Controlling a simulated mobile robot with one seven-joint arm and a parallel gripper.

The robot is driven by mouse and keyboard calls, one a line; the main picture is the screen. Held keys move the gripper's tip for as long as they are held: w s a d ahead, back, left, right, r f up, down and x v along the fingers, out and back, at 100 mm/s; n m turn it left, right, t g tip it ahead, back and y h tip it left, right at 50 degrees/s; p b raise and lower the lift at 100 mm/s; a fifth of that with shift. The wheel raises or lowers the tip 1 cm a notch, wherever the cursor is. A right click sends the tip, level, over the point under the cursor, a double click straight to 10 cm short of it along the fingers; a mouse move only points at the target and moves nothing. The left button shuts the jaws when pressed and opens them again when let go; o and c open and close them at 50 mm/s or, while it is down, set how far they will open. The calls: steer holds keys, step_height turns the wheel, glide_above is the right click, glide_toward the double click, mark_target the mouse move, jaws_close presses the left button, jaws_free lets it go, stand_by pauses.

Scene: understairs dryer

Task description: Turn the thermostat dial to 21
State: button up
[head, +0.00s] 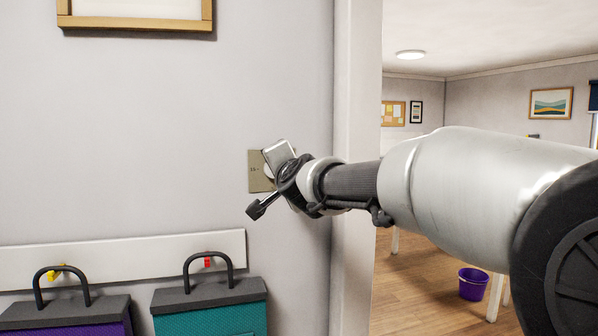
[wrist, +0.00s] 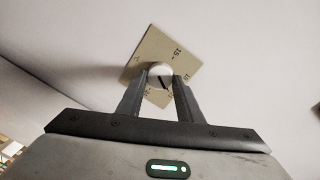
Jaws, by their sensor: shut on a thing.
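The thermostat's beige plate (head: 257,181) is on the pale wall, partly hidden behind my gripper in the head view. In the wrist view the plate (wrist: 178,48) appears tilted, with small printed numbers, one of which looks like 15. The round white dial (wrist: 159,70) sits at the plate's middle and has a dark pointer line. My gripper (wrist: 160,86) has its two fingers on either side of the dial and is shut on it. The fingers hide the dial's sides and some of the markings. In the head view my gripper (head: 270,160) covers most of the dial.
A doorway frame (head: 355,90) stands right of the thermostat, with my arm across it. A purple bucket (head: 473,284) stands in the room beyond.

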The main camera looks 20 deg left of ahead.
steer(key=o, duration=1.1)
steer(key=shift+c, duration=0.2)
steer(key=b+v, duration=0.3)
steer(key=v, duration=0.9)
